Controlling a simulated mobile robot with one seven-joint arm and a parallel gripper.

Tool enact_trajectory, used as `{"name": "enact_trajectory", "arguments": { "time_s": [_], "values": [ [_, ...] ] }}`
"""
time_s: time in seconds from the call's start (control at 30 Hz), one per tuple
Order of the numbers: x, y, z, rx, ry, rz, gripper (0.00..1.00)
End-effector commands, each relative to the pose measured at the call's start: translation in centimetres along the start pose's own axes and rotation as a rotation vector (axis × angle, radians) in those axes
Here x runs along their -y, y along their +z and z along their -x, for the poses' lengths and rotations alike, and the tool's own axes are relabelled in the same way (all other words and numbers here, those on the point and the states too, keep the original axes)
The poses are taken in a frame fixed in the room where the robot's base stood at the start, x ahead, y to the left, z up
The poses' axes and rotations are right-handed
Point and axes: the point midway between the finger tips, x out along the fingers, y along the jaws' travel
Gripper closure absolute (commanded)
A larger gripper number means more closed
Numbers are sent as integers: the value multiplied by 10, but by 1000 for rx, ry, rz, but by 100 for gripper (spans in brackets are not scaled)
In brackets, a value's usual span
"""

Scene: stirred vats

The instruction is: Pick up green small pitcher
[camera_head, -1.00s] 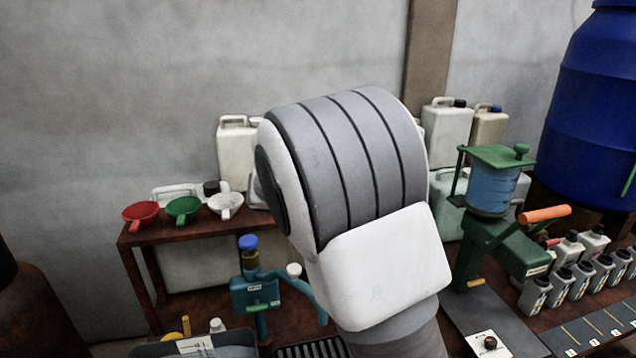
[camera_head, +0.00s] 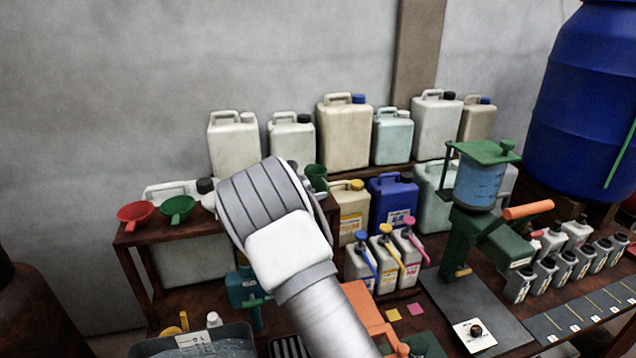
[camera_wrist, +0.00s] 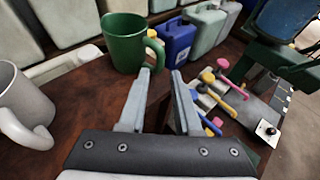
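The green small pitcher (camera_wrist: 126,42) stands upright on the brown shelf top in the wrist view, beyond my fingertips and a little to the left, its handle on the right side. In the head view the pitcher (camera_head: 317,178) shows only in part, just right of my arm's rounded link. My gripper (camera_wrist: 160,72) is open in the wrist view, with a clear gap between its two fingers and nothing in it. The fingertips look near the pitcher's handle side but do not hold it. In the head view my arm hides the gripper.
A pale grey pitcher (camera_wrist: 22,105) stands left of my gripper. Red (camera_head: 137,214) and green (camera_head: 177,207) funnels sit at the shelf's left end. Several canisters line the wall behind, including a blue one (camera_head: 392,203). A green stand with a blue vessel (camera_head: 478,184) stands at right.

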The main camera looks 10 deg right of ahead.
Motion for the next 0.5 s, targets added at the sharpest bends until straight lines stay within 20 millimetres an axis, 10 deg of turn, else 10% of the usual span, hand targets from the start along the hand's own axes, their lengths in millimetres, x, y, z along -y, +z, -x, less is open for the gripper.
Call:
{"name": "enact_trajectory", "arguments": {
  "time_s": [0.5],
  "values": [
    [2, 3, -49, 0, -3, -1, 68]
  ]
}}
